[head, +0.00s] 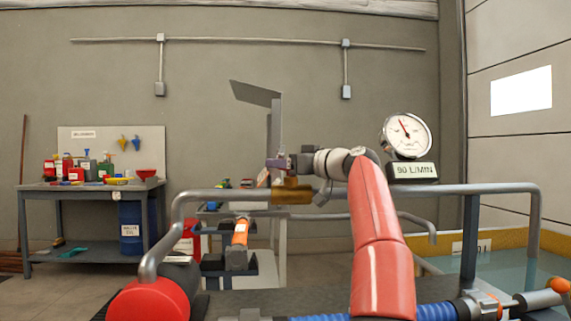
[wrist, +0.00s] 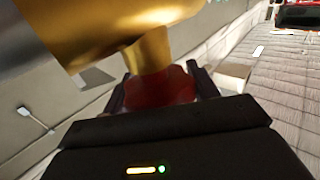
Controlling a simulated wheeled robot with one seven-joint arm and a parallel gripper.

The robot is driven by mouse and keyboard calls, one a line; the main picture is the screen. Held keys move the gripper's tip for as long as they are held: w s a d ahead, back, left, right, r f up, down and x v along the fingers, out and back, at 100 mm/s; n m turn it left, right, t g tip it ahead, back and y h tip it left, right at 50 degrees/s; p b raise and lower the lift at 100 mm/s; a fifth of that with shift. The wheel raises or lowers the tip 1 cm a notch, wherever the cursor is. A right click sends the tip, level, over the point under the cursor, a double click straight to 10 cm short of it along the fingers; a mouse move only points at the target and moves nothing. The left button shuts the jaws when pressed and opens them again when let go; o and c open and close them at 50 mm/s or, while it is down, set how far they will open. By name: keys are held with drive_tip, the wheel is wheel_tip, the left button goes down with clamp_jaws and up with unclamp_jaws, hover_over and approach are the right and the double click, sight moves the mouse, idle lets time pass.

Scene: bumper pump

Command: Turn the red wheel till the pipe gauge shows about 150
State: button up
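The red wheel (wrist: 158,88) shows in the wrist view under a brass valve body (wrist: 105,30). My gripper (wrist: 160,92) has one dark finger on each side of the wheel, and both appear to press against its rim. In the head view my gripper (head: 278,165) is just above the brass valve (head: 292,195) on the grey pipe; the wheel is mostly hidden there by the fingers. The round white pipe gauge (head: 405,135) has a red needle pointing up and slightly left. The plate below it (head: 415,171) reads 90 L/MIN.
A grey pipe (head: 500,190) runs across the front. A workbench (head: 90,186) with bottles and a blue drum (head: 131,232) stand at the left. A blue ribbed hose (head: 435,311) and a red round cap (head: 150,300) are in the foreground. A water-filled basin with a yellow edge (head: 505,238) is at the right.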

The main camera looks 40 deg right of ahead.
drive_tip(key=o, duration=0.4)
drive_tip(key=b+v, duration=0.2)
drive_tip(key=v, duration=0.5)
drive_tip(key=shift+s+b, duration=0.3)
drive_tip(key=shift+s, duration=0.05)
drive_tip(key=shift+d, duration=0.1)
